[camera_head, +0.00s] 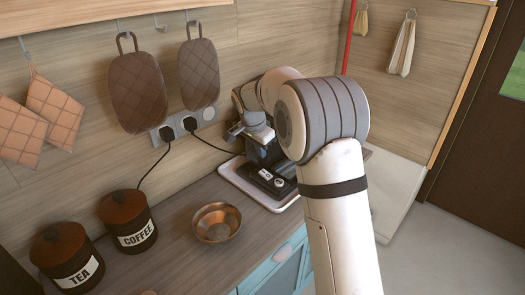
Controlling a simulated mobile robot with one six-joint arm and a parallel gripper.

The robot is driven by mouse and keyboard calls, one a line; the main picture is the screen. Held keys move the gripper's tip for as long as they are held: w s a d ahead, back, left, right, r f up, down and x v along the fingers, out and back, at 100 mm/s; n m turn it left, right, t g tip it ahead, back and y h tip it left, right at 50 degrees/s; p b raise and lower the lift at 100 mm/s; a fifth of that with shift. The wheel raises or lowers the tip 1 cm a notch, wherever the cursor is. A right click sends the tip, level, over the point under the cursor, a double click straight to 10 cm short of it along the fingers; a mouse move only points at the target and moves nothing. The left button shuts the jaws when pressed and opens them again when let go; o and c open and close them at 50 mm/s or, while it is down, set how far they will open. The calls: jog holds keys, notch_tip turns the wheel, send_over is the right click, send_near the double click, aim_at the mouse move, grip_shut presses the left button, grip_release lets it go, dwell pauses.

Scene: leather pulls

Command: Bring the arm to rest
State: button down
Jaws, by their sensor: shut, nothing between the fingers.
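My white and grey arm (338,215) rises from the bottom edge, bends at a large grey joint and folds back toward the wall. My gripper (236,132) shows small and partly hidden left of that joint, pointing down and left, above the counter. Its fingers look closed, with nothing seen between them. It hangs close to a dark appliance (270,182) on a white tray (238,182); I cannot tell whether they touch.
The wooden counter (180,230) holds a copper bowl (217,222), a coffee canister (128,222) and a tea canister (67,258). Two quilted mitts (146,92) hang on the wall above plugged sockets (181,127). Blue drawers (280,270) are below. Open floor (450,240) lies right.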

jog(key=shift+s+r, duration=0.1)
jog(key=s+d+r+n, duration=0.2)
jog(key=s+d+r, duration=0.15)
jog(key=s, duration=0.45)
jog(key=s+d+r+n, duration=0.2)
jog(key=s+d+r, duration=0.15)
jog(key=s, duration=0.45)
jog(key=s+d+f+n+y, duration=0.1)
jog(key=s+n, duration=0.2)
jog(key=s, duration=0.7)
jog(key=s+f+n+y, duration=0.1)
jog(key=s+f+n, duration=0.1)
jog(key=s, duration=0.9)
jog(key=shift+s+d+n, duration=0.15)
jog(key=shift+d+n, duration=0.25)
jog(key=shift+n, duration=0.2)
jog(key=c, duration=2.2)
grip_release()
